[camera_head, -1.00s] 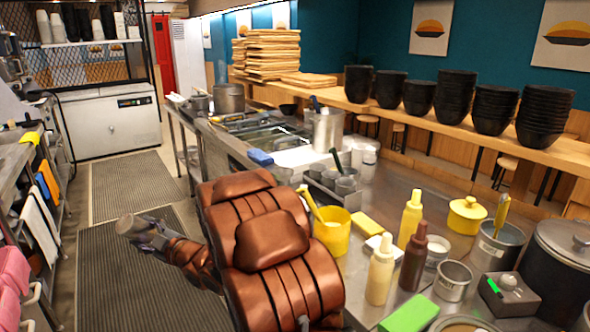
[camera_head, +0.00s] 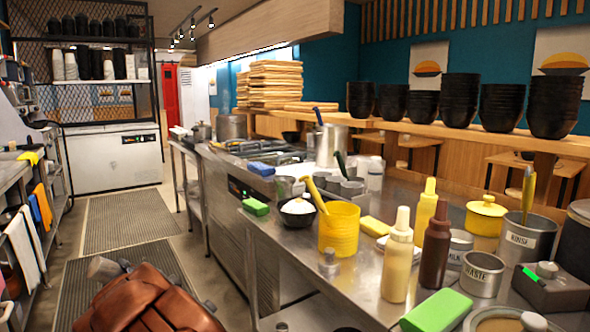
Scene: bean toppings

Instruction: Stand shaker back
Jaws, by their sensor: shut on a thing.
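My gripper (camera_head: 114,271) is at the lower left, mostly hidden behind my brown arm. It is shut on a small greyish cylinder, seemingly the shaker (camera_head: 103,268), which is tilted and over the floor mat in the picture, left of the counter. The fingers show only in part.
Cream (camera_head: 398,265), brown (camera_head: 434,255) and yellow (camera_head: 424,212) bottles stand on the counter. A green block (camera_head: 437,311) lies at the front, and a dark bowl (camera_head: 298,217) stands left of the yellow container. The aisle mat (camera_head: 130,222) is clear.

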